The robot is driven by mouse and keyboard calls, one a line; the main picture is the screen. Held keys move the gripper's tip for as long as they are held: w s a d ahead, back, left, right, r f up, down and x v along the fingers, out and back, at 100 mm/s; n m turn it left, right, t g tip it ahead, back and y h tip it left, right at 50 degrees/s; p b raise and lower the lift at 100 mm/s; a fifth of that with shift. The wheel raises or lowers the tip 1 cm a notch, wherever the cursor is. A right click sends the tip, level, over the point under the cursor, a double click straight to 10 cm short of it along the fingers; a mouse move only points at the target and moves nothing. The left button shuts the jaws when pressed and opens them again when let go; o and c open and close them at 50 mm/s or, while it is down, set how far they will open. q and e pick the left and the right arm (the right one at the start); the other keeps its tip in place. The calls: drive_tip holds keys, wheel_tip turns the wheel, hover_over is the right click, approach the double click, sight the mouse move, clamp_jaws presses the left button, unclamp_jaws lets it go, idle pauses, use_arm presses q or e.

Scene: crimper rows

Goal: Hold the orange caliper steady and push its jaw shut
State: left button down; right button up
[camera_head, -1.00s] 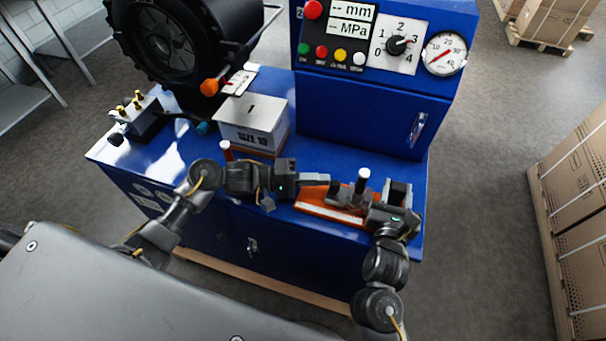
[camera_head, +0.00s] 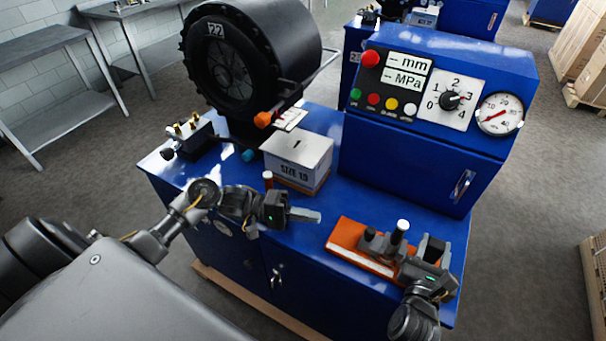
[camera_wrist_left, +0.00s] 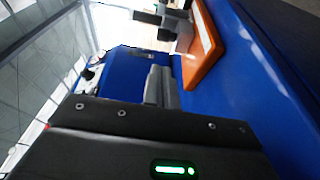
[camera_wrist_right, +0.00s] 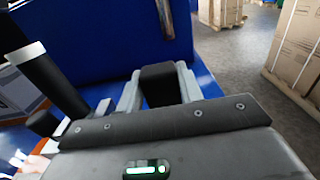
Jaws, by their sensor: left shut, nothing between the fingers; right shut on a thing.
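The orange caliper (camera_head: 345,236) lies on the blue bench near its front right, with a grey carriage, a dark knob (camera_head: 370,233) and a white-topped post (camera_head: 402,232) on it. My right gripper (camera_head: 432,252) is shut on the black block (camera_wrist_right: 160,84) at the caliper's right end; its fingers stand on both sides of the block in the right wrist view. My left gripper (camera_head: 312,215) is shut and empty, left of the caliper with a clear gap, fingers pointing right. The left wrist view shows the caliper (camera_wrist_left: 207,48) beyond those fingers. I cannot tell whether the caliper's jaw is fully shut.
A blue control cabinet (camera_head: 405,160) rises behind the caliper. A large black drum machine (camera_head: 235,65) is at the back left. Bench between left gripper and caliper is clear.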

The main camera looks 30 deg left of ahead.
sight(367, 229)
use_arm(q)
drive_tip(key=v, duration=0.9)
drive_tip(key=x, duration=1.9)
drive_tip(key=shift+w+d+f, duration=0.1)
drive_tip(key=shift+w+d, duration=0.1)
drive_tip(key=shift+d, duration=0.05)
drive_tip(key=shift+s+d, duration=0.25)
drive_tip(key=shift+d, duration=0.35)
use_arm(e)
drive_tip(key=shift+a, duration=0.1)
use_arm(q)
drive_tip(key=v, duration=1)
drive_tip(key=shift+w+a, duration=0.15)
drive_tip(key=shift+a, duration=0.1)
